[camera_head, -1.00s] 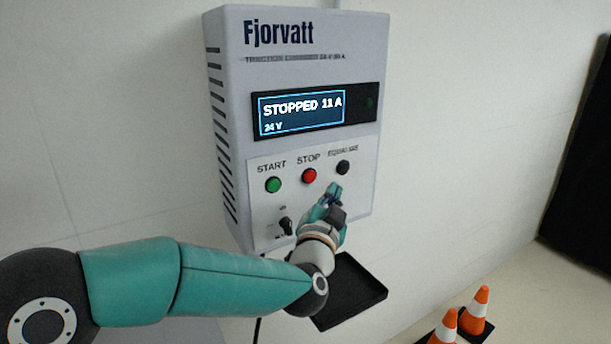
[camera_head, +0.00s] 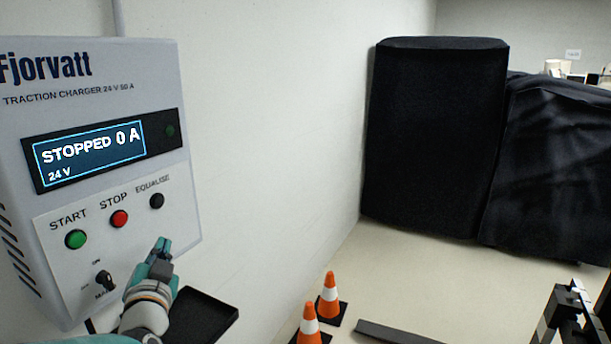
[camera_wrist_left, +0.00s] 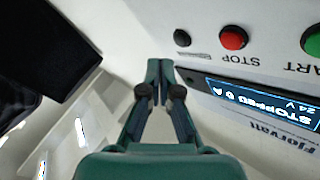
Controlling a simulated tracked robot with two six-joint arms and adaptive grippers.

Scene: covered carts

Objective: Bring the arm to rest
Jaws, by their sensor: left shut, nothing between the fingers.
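My left gripper (camera_head: 162,246) is at the lower left of the head view, in front of the charger panel, below the black EQUALISE button (camera_head: 156,201). It is shut and empty; in the left wrist view its fingers (camera_wrist_left: 160,66) meet at the tips. The grey Fjorvatt charger (camera_head: 150,100) hangs on the white wall. Its display (camera_head: 90,152) reads STOPPED 0 A, 24 V. The green START button (camera_head: 75,239) and the red STOP button (camera_head: 120,218) are in clear view; the red one also shows in the left wrist view (camera_wrist_left: 233,37).
A black tray (camera_head: 205,318) is below the charger. Two orange-and-white cones (camera_head: 329,295) stand on the floor. Dark covered carts (camera_head: 435,140) are at the back right. A black bar (camera_head: 395,334) lies at the bottom. The floor between is clear.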

